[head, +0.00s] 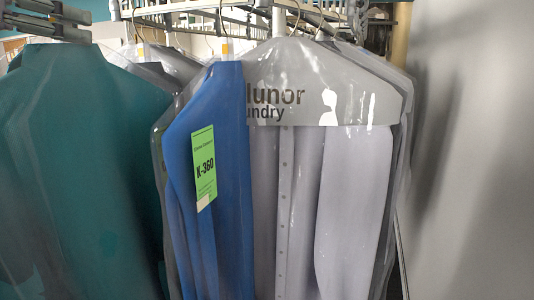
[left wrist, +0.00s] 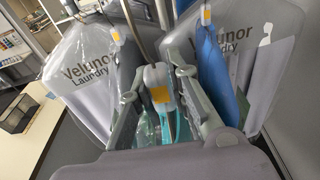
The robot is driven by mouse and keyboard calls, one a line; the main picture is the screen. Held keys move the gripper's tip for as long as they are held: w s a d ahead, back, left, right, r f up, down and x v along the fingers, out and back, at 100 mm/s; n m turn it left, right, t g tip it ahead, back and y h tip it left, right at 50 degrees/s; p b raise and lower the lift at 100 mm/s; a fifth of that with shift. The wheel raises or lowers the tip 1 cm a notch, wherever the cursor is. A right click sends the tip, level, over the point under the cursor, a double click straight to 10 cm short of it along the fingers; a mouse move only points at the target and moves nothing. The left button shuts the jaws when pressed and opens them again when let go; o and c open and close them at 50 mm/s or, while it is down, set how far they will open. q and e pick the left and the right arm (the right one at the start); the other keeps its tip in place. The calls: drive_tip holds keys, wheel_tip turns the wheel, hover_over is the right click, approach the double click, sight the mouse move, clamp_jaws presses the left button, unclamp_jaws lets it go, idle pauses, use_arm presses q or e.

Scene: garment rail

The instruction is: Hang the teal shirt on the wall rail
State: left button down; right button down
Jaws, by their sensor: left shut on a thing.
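The teal shirt (head: 80,160) hangs in clear film at the left of the head view, beside the other garments. My left gripper (head: 68,27) is above its shoulders at the top left, shut on its hanger. In the left wrist view the fingers (left wrist: 158,98) close around a pale hanger neck with an orange band (left wrist: 160,95); a sliver of teal shows below. The rail (head: 215,4) crosses the top of the head view. The teal shirt's hook tip is hidden, so I cannot tell whether it touches the rail. My right gripper is not in view.
A blue garment (head: 222,130) with a green K-360 tag (head: 204,168) and a pale bagged shirt (head: 345,190) hang close together right of the teal shirt. A plain grey panel (head: 470,150) stands at the right. A dark wire basket (left wrist: 15,113) sits on a counter.

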use_arm(q)
drive_tip(key=shift+s+a, duration=0.15)
drive_tip(key=shift+s, duration=0.3)
drive_tip(key=shift+r+x, duration=0.2)
drive_tip(key=shift+x, duration=1.2)
drive_tip(key=p+x, duration=0.1)
drive_tip(key=x, duration=0.2)
drive_tip(key=r+p+x, duration=0.1)
drive_tip(key=p+x, duration=0.1)
drive_tip(key=x, duration=0.2)
drive_tip(key=r+p+x, duration=0.1)
drive_tip(key=x, duration=0.3)
drive_tip(key=shift+w+r+p, duration=0.15)
drive_tip(key=shift+w+p, duration=0.15)
drive_tip(key=shift+p, duration=0.05)
drive_tip(key=r+p+x, duration=0.2)
drive_tip(key=p+x, duration=0.6)
drive_tip(key=x, duration=0.4)
drive_tip(key=shift+w+f, duration=0.3)
drive_tip(key=shift+w, duration=0.15)
drive_tip(key=shift+f, duration=0.1)
